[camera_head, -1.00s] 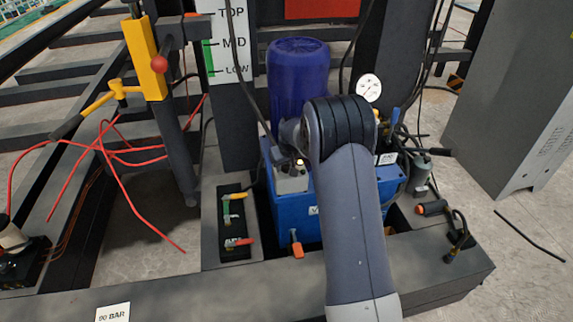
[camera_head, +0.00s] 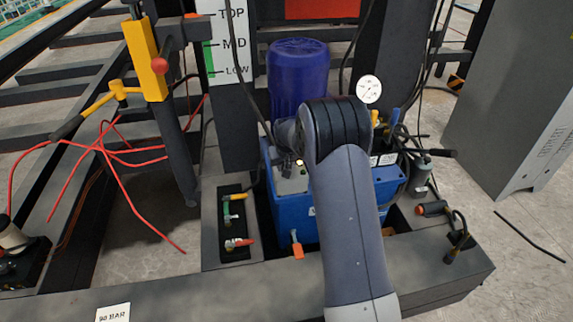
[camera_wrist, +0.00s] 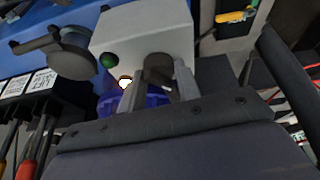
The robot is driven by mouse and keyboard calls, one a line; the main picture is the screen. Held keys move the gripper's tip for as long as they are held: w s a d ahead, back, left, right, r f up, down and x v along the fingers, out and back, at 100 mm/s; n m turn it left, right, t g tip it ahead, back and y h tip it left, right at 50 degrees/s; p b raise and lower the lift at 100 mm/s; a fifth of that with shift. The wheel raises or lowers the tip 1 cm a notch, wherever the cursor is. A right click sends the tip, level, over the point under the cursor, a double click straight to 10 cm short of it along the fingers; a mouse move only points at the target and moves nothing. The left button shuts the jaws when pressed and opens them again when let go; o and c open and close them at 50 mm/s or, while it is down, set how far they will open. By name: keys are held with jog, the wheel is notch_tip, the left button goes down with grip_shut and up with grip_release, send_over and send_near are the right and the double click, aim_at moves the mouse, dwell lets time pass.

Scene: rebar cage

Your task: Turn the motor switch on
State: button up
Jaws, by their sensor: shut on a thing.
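The motor switch is a dark rotary knob (camera_wrist: 158,72) on a light grey control box (camera_wrist: 145,30) in the wrist view. My gripper (camera_wrist: 160,76) has one finger on each side of the knob and is shut on it. A green button (camera_wrist: 108,61) and a lit yellowish lamp (camera_wrist: 125,84) are beside it on the box. In the head view the control box (camera_head: 291,184) sits on the blue power unit (camera_head: 293,215), below the blue motor (camera_head: 298,75). There my arm covers part of the unit, and the knob is hard to make out.
A pressure gauge (camera_head: 369,89) and cables stand right of my arm. Red and green valve levers (camera_head: 240,243) are at left of the unit. Labelled levers (camera_wrist: 30,110) are close by at left in the wrist view. A grey cabinet (camera_head: 515,100) stands at far right.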

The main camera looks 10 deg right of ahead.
jog(key=m, duration=0.1)
jog(key=m+h, duration=0.1)
jog(key=m, duration=0.1)
jog(key=shift+a+f+m+b, duration=0.1)
jog(key=shift+a+m+b, duration=0.05)
jog(key=shift+m+b, duration=0.2)
jog(key=m+h, duration=0.1)
jog(key=m, duration=0.1)
jog(key=m+g+b, duration=0.1)
jog(key=m, duration=0.1)
jog(key=shift+w+a+m+g+h, duration=0.1)
jog(key=shift+w+m+g+h, duration=0.05)
jog(key=shift+m+g+h, duration=0.2)
jog(key=m+g+h, duration=0.1)
jog(key=m, duration=0.2)
jog(key=shift+w, duration=0.1)
jog(key=m+g+p, duration=0.1)
jog(key=m+p, duration=0.1)
jog(key=m, duration=0.2)
jog(key=shift+w+g, duration=0.1)
jog(key=shift+g, duration=0.25)
jog(key=shift+m, duration=0.5)
jog(key=o, duration=0.7)
